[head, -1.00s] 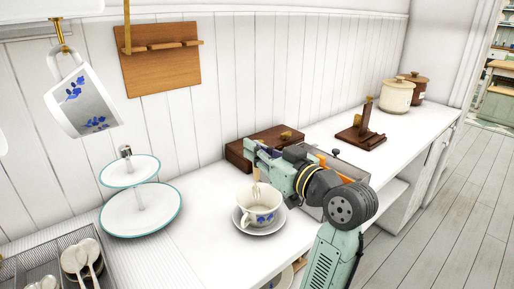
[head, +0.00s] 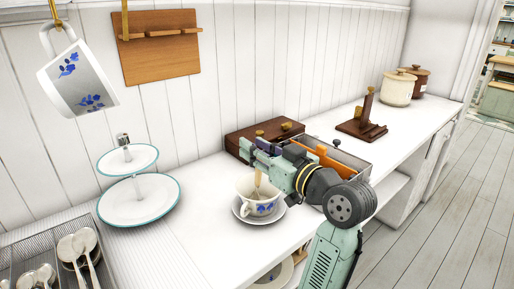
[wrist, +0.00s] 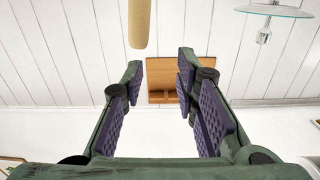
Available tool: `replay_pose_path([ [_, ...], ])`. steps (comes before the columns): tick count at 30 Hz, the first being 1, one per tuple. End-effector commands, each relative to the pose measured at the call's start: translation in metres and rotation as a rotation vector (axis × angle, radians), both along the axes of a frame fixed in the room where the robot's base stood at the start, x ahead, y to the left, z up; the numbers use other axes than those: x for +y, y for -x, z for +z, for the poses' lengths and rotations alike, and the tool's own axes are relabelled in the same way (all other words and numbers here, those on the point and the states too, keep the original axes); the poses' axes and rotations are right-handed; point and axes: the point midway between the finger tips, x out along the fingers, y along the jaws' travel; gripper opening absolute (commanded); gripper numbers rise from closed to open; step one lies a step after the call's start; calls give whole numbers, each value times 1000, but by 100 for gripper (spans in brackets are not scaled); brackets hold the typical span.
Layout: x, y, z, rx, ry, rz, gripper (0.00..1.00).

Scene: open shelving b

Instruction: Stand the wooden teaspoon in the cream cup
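The cream cup (head: 245,192) with blue flowers stands upright on a white saucer (head: 243,217) on the counter. The wooden teaspoon (head: 258,181) stands near upright in it, its handle rising over the rim; its lower end is hidden inside. My gripper (head: 263,147) is just above the cup, in front of the wall. In the wrist view, which looks upside down, the two fingers (wrist: 158,75) are spread with nothing between their pads. The teaspoon's handle end (wrist: 139,25) shows beyond them, apart from both.
A two-tier plate stand (head: 150,207) is left of the cup, with a cutlery tray (head: 25,264) in front of it. A brown wooden box (head: 240,137) is behind my gripper. A hanging cup (head: 75,80) is at upper left. Counter left of the saucer is clear.

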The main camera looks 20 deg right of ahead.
Motion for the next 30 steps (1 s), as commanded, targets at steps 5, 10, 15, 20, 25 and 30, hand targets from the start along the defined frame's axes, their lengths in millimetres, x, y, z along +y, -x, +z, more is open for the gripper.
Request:
replay_pose_path([
  [5,0,0,0,0,0,0,34],
  [10,0,0,0,0,0,0,34],
  [15,-6,14,0,-2,-1,-3,34],
  [20,-17,44,0,-1,0,-6,34],
  [25,-29,78,0,-1,0,-4,34],
  [30,-38,102,0,-1,0,-3,34],
])
